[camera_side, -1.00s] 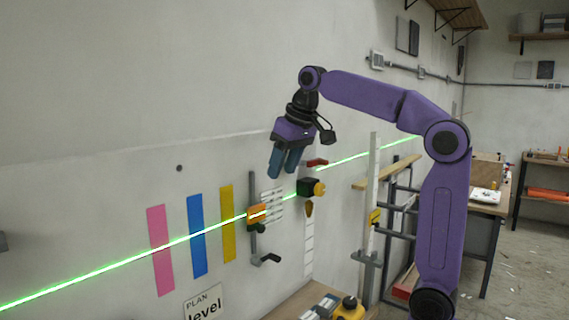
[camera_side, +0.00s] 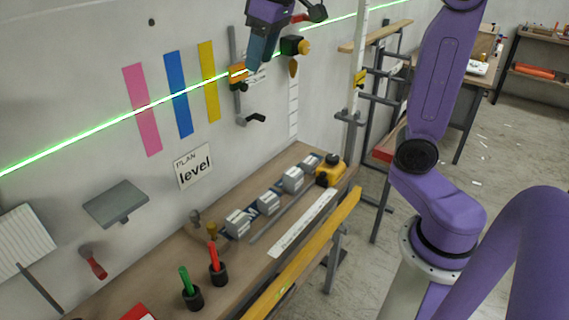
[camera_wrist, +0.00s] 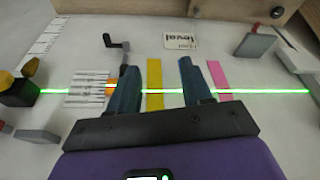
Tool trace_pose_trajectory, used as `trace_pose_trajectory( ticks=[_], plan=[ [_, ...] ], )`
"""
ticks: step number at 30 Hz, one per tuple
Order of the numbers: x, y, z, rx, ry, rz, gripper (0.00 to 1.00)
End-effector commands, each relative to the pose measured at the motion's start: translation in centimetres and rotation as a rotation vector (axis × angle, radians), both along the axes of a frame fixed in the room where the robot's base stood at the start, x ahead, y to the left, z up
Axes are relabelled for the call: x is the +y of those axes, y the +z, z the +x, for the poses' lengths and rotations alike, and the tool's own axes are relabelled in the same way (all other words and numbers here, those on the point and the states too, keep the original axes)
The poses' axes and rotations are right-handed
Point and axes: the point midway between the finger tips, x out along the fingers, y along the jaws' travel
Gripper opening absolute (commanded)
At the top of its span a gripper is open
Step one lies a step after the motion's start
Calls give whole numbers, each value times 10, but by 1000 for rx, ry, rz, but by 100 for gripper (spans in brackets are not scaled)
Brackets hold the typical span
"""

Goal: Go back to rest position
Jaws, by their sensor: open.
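My gripper (camera_side: 262,48) hangs at the top of the side view, in front of the wall, with its upper part cut off. In the wrist view my gripper (camera_wrist: 160,82) has its two blue fingers wide apart. Only bare wall, the green line and part of a yellow strip (camera_wrist: 155,88) show between them, so it is open and empty. The fingers overlap the orange wall fitting (camera_side: 237,75) and the blue strip (camera_side: 178,95) in the wrist view. I cannot tell how far they are from the wall. No rest position is marked in view.
A black box with a yellow knob (camera_side: 293,45) is close right of my fingers. A crank handle (camera_side: 250,119) juts out below them. A pink strip (camera_side: 142,110) is to the left. The workbench (camera_side: 210,262) below carries grey blocks and red and green handles.

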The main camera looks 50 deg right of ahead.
Motion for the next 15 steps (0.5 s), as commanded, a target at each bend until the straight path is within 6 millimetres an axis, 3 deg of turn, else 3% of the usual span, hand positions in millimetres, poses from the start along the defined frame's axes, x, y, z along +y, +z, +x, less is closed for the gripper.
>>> trace_pose_trajectory(
  ticks=[6,15],
  plan=[
    [40,-56,-58,72,228,-29,49],
    [58,-130,-154,156,531,-90,49]
  ],
)
